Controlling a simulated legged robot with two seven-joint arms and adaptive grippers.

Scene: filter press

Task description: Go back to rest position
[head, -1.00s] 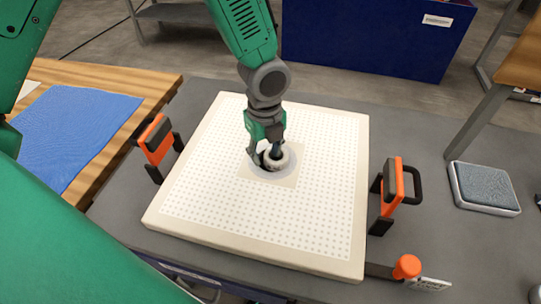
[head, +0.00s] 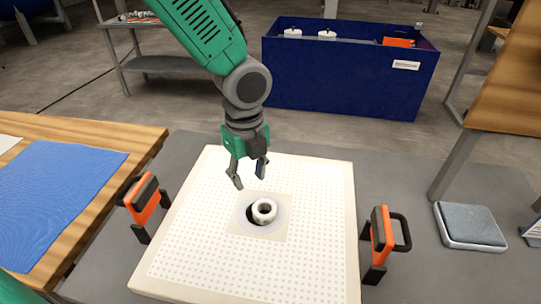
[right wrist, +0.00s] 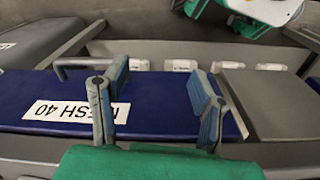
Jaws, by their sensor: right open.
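In the head view, my left gripper (head: 249,180) hangs above the white perforated filter plate (head: 190,241), behind the white ring-shaped fitting (head: 264,209). It is open, its fingers apart, with nothing between them. The fitting sits in the round recess at the plate's middle, apart from the fingers. In the right wrist view, my right gripper (right wrist: 158,75) is open and empty, with its two fingers spread over a blue surface (right wrist: 60,92) bearing an upside-down "MESH 40" label. The right gripper is not in the head view.
Orange-and-black clamps (head: 146,205) (head: 381,240) stand at the plate's left and right sides. A blue cloth (head: 55,195) lies on the wooden table at left. A grey pad (head: 469,226) lies at right. A large blue bin (head: 340,80) stands behind on the floor.

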